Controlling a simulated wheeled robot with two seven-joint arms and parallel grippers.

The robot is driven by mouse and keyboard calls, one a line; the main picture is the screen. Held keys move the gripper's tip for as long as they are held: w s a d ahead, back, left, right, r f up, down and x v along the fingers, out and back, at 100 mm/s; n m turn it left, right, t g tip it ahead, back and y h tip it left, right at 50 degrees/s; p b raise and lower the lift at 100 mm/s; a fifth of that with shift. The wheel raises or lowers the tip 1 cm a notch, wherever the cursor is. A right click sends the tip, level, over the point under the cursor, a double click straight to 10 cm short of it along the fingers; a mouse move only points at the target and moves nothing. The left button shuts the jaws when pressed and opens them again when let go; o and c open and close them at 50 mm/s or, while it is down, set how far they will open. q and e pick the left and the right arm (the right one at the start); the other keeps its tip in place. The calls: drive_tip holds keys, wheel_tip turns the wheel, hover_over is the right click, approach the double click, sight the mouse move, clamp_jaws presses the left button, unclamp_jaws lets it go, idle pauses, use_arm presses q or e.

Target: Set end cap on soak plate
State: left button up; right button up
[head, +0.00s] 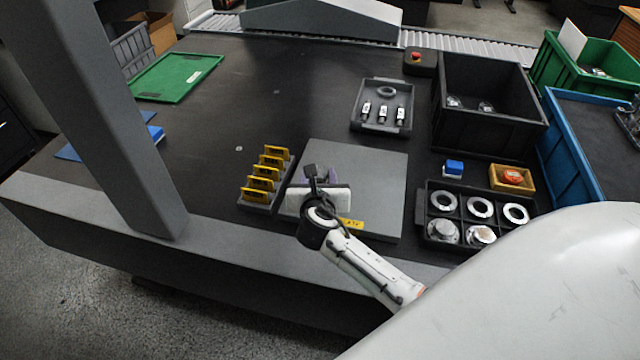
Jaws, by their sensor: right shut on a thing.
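The soak plate (379,168) is a flat grey square plate with a yellow label on its front edge, in the middle of the dark table. My right gripper (313,172) is over the left part of this plate, shut on the end cap. The hand and dark fingers hide most of what is held; a purple patch shows beside them. I cannot tell whether the held thing touches the plate. Two silvery parts (443,232) sit in the front row of a divided black tray (424,222). My left gripper is not in view.
A rack of yellow tabs (262,177) stands close left of the plate. The divided tray also holds white rings (480,207). A small tray (367,128), a black bin (484,128) and a yellow box (511,178) stand behind and right. The table's left middle is mostly clear.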

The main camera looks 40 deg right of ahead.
drive_tip(key=shift+f+b, duration=0.3)
drive_tip(key=shift+f, duration=1.15)
drive_tip(key=shift+f, duration=0.1)
drive_tip(key=shift+f, duration=0.15)
drive_tip(key=o, duration=1.2)
drive_tip(key=shift+r, duration=0.3)
drive_tip(key=p+v, duration=0.1)
drive_tip(key=v, duration=1.1)
drive_tip(key=shift+f, duration=0.2)
drive_tip(key=shift+a, duration=0.1)
